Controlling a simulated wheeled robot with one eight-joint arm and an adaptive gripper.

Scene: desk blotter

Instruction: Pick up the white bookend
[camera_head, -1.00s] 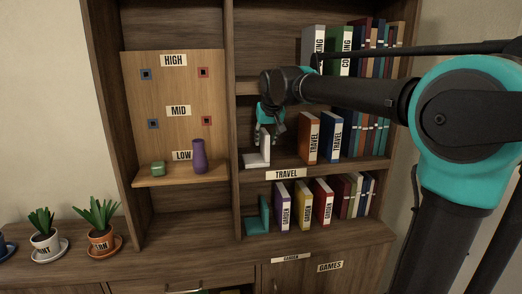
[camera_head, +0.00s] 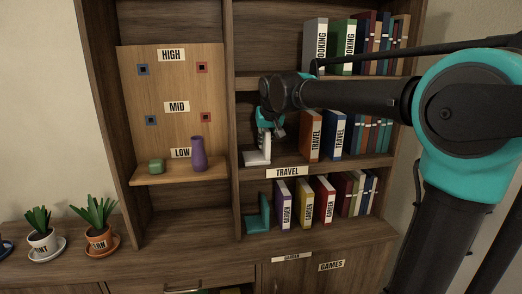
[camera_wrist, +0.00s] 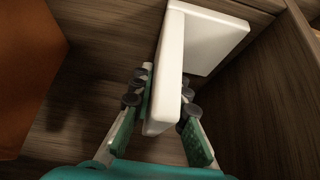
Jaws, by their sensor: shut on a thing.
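The white bookend (camera_head: 257,157) is L-shaped and stands on the middle shelf marked TRAVEL, left of the orange book. In the head view my gripper (camera_head: 265,129) is at its upright plate from above, and part of the plate is hidden by the fingers. In the wrist view the bookend (camera_wrist: 205,40) has its upright plate between the two green finger pads of my gripper (camera_wrist: 163,125). The gripper is shut on this plate. The base of the bookend looks to be at shelf level; I cannot tell whether it touches the shelf.
An orange TRAVEL book (camera_head: 311,137) stands close to the right of the bookend. The cabinet divider (camera_head: 232,130) is on its left. A teal bookend (camera_head: 259,214) and GARDEN books (camera_head: 304,205) are on the shelf below. A purple vase (camera_head: 198,154) stands on the LOW ledge.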

